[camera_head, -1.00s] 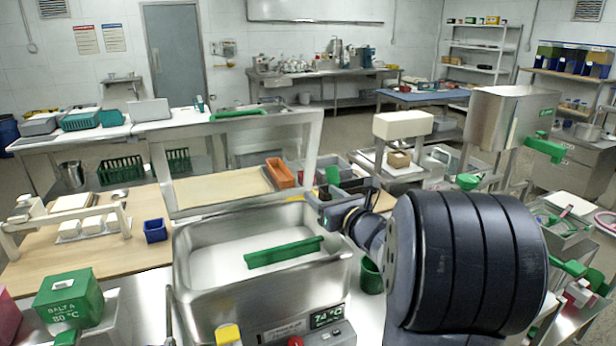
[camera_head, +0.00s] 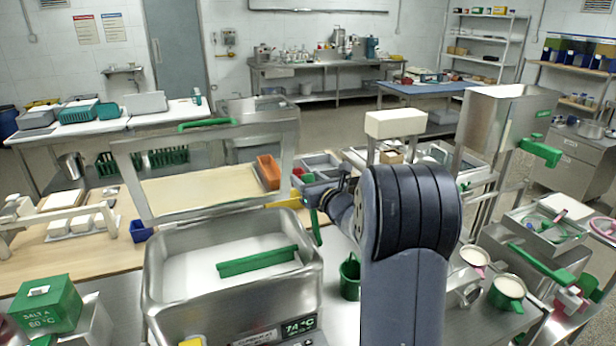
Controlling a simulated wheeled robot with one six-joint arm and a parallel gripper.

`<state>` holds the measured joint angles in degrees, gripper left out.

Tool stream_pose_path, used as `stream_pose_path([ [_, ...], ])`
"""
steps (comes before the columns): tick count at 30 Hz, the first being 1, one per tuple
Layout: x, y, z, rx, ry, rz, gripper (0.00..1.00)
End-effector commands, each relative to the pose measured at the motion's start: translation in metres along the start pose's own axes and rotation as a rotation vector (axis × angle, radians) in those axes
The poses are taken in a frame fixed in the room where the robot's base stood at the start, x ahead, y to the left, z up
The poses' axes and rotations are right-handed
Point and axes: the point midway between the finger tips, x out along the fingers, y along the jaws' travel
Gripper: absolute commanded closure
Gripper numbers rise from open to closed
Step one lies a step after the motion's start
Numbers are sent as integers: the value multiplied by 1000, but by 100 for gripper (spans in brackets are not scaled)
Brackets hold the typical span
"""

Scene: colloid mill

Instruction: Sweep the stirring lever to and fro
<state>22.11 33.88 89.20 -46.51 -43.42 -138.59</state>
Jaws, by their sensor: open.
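A steel tank (camera_head: 160,290) with pale contents stands in front of me. A long green paddle bar (camera_head: 258,261) lies slantwise across its inside. An upright green lever-like piece (camera_head: 316,227) shows at the tank's right rim, just below my gripper; I cannot tell whether it is joined to the paddle. My gripper (camera_head: 313,195) is open above the tank's back right corner, pointing left. The jaws are small and partly hidden by my wrist, and I cannot tell whether they touch the green piece.
The tank's framed lid (camera_head: 122,185) stands raised behind it, with a green handle (camera_head: 207,123). A steel hopper (camera_head: 500,125) with a green lever (camera_head: 540,150) stands at the right. A green salt box (camera_head: 45,303) is front left.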

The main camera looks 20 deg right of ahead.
Motion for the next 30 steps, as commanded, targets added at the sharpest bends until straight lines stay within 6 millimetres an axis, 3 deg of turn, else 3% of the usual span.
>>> stream_pose_path([
  [8,1,0,0,0,0,0,47],
  [27,1,0,0,0,0,0,98],
  [30,1,0,0,0,0,0,100],
])
